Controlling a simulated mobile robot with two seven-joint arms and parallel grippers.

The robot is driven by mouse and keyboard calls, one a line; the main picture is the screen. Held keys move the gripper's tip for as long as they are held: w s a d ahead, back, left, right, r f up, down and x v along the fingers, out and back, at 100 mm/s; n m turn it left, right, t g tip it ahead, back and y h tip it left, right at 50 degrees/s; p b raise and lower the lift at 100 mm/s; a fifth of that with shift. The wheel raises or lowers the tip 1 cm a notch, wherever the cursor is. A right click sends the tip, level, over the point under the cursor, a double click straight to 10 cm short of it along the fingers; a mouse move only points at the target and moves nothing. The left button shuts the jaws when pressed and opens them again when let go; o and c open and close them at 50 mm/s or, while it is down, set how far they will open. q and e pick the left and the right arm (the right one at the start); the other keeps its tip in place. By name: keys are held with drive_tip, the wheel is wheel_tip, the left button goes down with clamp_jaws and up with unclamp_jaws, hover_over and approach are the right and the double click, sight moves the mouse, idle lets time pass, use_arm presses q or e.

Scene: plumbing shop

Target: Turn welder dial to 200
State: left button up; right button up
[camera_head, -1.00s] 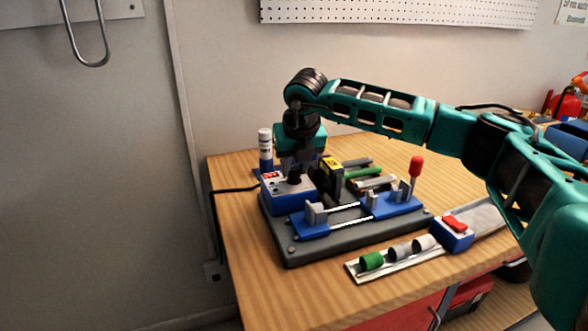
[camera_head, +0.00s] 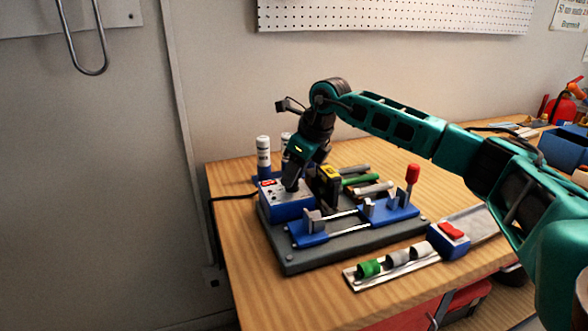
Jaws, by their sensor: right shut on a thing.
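The welder is a grey base plate (camera_head: 320,254) on the wooden bench, with a blue control box (camera_head: 284,208) at its left end. My right gripper (camera_head: 291,186) points down at the top of this box and is shut on the dial there. The dial itself is hidden by the fingers, and I cannot read its setting or the display's digits. My left gripper is not in view.
A red-knobbed lever (camera_head: 412,176) and blue clamps stand on the base. White bottles (camera_head: 263,157) stand behind the box. The bench's front left is clear.

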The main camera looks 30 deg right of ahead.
drive_tip(key=shift+n, duration=0.4)
drive_tip(key=o, duration=1)
drive_tip(key=shift+o, duration=0.2)
drive_tip(key=shift+d+r, duration=0.1)
drive_tip(key=v, duration=1.2)
drive_tip(key=shift+r, duration=0.3)
drive_tip(key=shift+d, duration=0.15)
